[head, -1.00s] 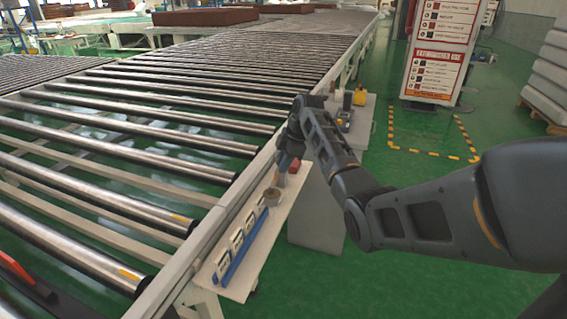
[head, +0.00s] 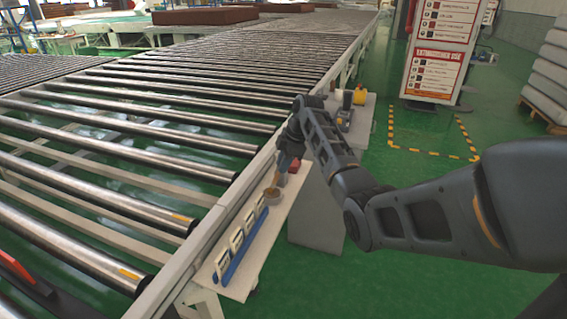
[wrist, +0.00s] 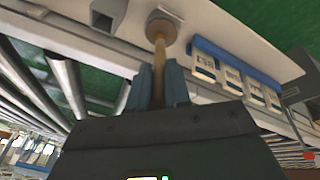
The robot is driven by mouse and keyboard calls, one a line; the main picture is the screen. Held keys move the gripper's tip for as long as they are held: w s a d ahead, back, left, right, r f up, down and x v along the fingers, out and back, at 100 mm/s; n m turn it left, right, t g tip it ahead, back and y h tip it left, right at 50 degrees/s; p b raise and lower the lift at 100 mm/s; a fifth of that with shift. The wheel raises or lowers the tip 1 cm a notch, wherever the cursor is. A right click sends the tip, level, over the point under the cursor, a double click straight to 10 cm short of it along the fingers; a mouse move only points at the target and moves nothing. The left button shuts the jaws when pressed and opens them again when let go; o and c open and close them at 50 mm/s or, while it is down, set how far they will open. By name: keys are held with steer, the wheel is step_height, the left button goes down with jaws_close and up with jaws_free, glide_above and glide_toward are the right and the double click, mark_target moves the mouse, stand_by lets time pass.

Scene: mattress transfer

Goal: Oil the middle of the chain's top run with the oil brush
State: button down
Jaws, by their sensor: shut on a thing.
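My gripper (head: 283,162) is above the narrow white side shelf. In the wrist view its two blue-grey fingers (wrist: 160,85) are shut on the wooden handle of the oil brush (wrist: 159,62). The brush's far end meets a small round cup (wrist: 165,22); I cannot tell whether its tip is inside or just above it. The cup also shows in the head view (head: 272,197), right below the gripper. I cannot clearly make out the chain in either view.
A blue rack (head: 243,250) holding several white pieces stands on the shelf (head: 238,292) near the cup. A red block (head: 294,166) is close behind the gripper. The roller conveyor (head: 150,130) runs along the shelf's left side.

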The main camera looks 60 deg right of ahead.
stand_by(0.5)
steer(key=shift+r+p, duration=3)
steer(key=shift+r, duration=0.5)
steer(key=shift+f, duration=0.1)
